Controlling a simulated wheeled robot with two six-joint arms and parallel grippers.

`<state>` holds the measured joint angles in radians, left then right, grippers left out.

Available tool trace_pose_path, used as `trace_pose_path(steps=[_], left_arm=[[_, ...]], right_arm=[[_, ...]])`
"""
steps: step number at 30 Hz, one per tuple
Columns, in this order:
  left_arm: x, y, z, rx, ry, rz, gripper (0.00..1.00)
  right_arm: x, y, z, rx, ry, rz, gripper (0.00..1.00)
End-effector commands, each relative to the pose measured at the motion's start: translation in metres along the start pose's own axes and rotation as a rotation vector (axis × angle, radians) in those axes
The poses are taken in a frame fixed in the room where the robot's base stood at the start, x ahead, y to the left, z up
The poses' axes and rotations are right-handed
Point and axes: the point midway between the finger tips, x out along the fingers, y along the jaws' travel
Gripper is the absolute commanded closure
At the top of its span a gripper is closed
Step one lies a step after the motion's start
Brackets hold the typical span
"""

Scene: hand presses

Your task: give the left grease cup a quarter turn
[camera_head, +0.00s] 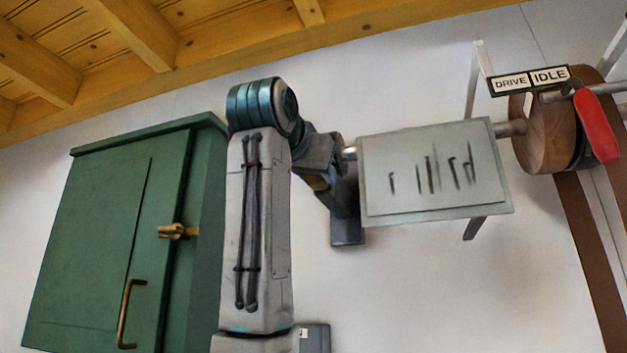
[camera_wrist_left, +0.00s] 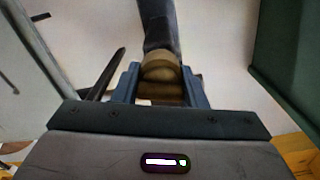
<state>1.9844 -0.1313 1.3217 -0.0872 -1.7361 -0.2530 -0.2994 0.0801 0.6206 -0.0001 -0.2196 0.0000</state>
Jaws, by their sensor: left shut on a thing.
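The left grease cup (camera_wrist_left: 160,72) is a round brass cup, seen close in the left wrist view. It sits between the two blue-grey fingers of my left gripper (camera_wrist_left: 160,88), which is shut on it. A dark post-like part (camera_wrist_left: 158,25) meets the cup on its far side. In the head view my left gripper (camera_head: 318,168) is at the left end of the shaft, partly hidden by my own wrist. A small brass patch shows there beside a dark bracket (camera_head: 346,225); the cup is mostly hidden. My right gripper is not in view.
A grey guard panel (camera_head: 435,170) with dark marks is just right of the gripper. Farther right are a wooden pulley (camera_head: 540,130), a DRIVE/IDLE sign (camera_head: 530,80) and a red handle (camera_head: 597,125). A green cabinet (camera_head: 95,240) with a brass latch (camera_head: 175,231) stands left.

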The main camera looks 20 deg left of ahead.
Motion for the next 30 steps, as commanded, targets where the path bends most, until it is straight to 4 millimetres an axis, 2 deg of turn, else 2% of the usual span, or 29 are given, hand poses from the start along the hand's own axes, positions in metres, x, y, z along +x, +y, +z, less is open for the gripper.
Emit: trace_pose_path(steps=[1,9,30], left_arm=[[0.000,0.001,0.004,0.044,0.000,-0.001,0.85],[0.000,0.002,0.004,0.302,-0.001,0.000,0.85],[0.000,0.003,0.003,0.958,0.000,-0.001,0.85]], right_arm=[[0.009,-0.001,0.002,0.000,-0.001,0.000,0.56],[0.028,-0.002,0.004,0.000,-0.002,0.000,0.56],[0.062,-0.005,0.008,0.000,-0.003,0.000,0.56]])
